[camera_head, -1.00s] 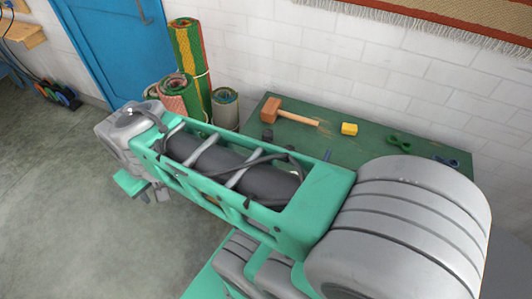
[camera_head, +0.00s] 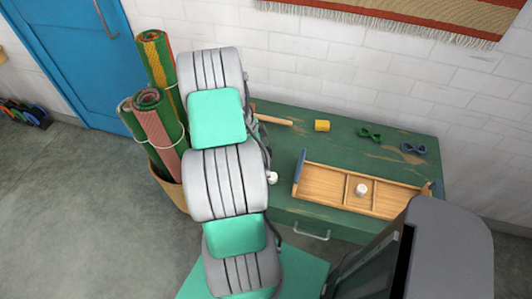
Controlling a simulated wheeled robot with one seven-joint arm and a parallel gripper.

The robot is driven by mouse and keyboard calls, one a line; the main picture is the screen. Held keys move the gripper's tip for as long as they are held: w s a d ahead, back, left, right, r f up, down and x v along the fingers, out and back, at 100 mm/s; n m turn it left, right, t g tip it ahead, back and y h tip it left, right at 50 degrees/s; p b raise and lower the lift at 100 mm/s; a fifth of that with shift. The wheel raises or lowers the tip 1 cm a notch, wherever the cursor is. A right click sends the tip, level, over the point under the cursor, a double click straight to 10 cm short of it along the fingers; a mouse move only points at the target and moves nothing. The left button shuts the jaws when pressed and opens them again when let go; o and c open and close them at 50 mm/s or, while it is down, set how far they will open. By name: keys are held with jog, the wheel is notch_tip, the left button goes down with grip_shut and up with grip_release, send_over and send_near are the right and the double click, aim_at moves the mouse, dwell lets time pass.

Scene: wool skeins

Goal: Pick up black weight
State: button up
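I cannot make out a black weight in the head view. The arm crosses the left half of the green table (camera_head: 345,120) and hides part of its top. My gripper is not visible; only thick grey and green links of my arm show.
A wooden tray (camera_head: 325,185) with blue ends and a small white object (camera_head: 361,190) in it sits on the table. Behind lie a mallet (camera_head: 275,120), a yellow block (camera_head: 322,126), a green skein (camera_head: 370,134) and a blue skein (camera_head: 413,148). Rolled rugs (camera_head: 155,120) stand left in a basket (camera_head: 168,185).

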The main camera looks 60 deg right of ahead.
jog(key=shift+x, duration=0.8)
grip_shut()
jog(key=shift+r, duration=0.1)
